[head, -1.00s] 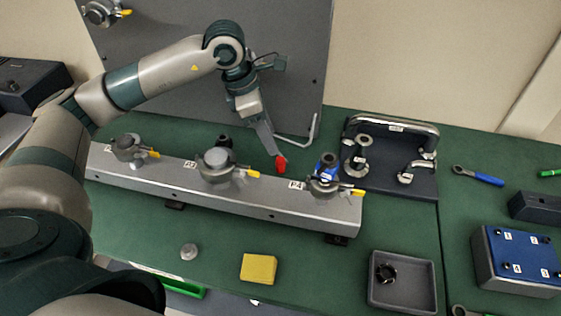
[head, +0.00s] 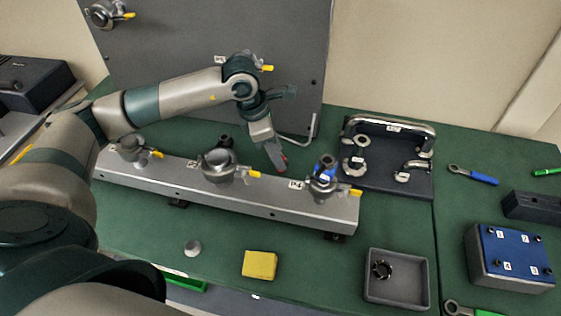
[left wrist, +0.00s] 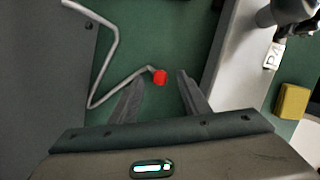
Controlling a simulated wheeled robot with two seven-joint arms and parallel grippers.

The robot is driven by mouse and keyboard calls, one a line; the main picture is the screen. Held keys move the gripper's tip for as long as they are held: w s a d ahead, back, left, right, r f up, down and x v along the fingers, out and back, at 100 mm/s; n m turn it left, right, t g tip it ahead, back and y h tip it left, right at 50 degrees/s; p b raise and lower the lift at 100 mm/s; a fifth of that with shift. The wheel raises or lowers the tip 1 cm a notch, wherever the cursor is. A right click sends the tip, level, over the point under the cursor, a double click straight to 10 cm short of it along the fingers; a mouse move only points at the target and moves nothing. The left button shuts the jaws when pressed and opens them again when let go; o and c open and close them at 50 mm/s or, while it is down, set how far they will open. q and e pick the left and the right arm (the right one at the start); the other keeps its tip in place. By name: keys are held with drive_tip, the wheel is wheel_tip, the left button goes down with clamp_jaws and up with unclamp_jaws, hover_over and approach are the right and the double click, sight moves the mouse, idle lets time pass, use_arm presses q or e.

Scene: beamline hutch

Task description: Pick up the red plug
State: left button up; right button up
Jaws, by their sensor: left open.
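The red plug (left wrist: 160,77) shows in the left wrist view as a small round red shape between my left gripper's two fingertips in the picture. In the head view only a sliver of the red plug (head: 284,158) shows beside the fingers. My left gripper (head: 279,165) is open and points down behind the grey rail, near the panel's foot. In the left wrist view the left gripper (left wrist: 161,80) has its fingers apart on either side of the plug; contact cannot be told. My right gripper is not in view.
A grey rail (head: 255,200) with several clamped fittings lies just in front of the left gripper. A bent metal rod (left wrist: 105,82) ends close to the plug. A dark upright panel (head: 200,50) stands behind. A yellow block (head: 259,265) and grey tray (head: 397,297) lie nearer.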

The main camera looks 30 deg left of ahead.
use_arm(q)
drive_tip(key=shift+p+x, duration=0.7)
drive_tip(key=shift+x, duration=1.1)
drive_tip(key=shift+c, duration=0.4)
clamp_jaws()
